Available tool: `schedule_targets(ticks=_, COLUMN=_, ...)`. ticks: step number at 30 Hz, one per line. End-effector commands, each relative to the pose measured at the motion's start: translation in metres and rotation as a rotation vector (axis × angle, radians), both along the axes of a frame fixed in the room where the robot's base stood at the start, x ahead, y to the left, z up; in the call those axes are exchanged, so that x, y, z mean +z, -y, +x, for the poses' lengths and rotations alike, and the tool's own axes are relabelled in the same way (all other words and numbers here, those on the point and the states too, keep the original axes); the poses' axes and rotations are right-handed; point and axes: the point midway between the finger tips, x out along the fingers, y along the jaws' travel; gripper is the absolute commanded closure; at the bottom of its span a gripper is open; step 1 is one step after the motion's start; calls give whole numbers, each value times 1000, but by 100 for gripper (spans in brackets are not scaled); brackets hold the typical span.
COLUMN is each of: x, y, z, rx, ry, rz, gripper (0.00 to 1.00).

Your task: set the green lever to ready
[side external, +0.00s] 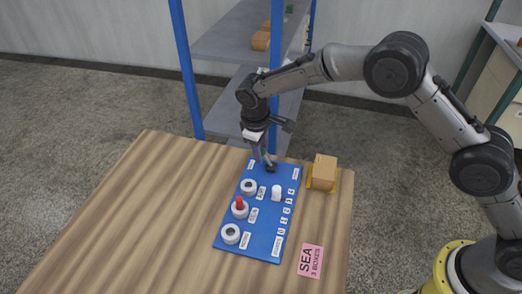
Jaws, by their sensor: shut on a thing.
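The blue panel (262,232) lies on the wooden table and carries several white labels. My gripper (266,161) points down at the far end of the panel, shut on the green lever. The lever is small and mostly hidden by the fingers; only a hint of green shows between them. A dark base (271,168) shows below the fingertips. The label wording near the lever is too small to read, so I cannot tell its setting.
The panel also has a white ring (249,187), a red button (240,203), another white ring (230,234) and a white knob (277,192). A cardboard box (323,171) stands to the right. A pink "SEA 3 BOXES" card (311,262) lies in front. The table's left side is clear.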

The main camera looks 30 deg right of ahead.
Motion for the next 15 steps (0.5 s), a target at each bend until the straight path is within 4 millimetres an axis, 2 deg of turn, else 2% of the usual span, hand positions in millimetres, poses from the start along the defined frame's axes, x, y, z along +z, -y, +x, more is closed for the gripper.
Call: schedule_targets(ticks=15, x=7, y=9, z=-10, rx=0, ry=157, rz=160, gripper=100)
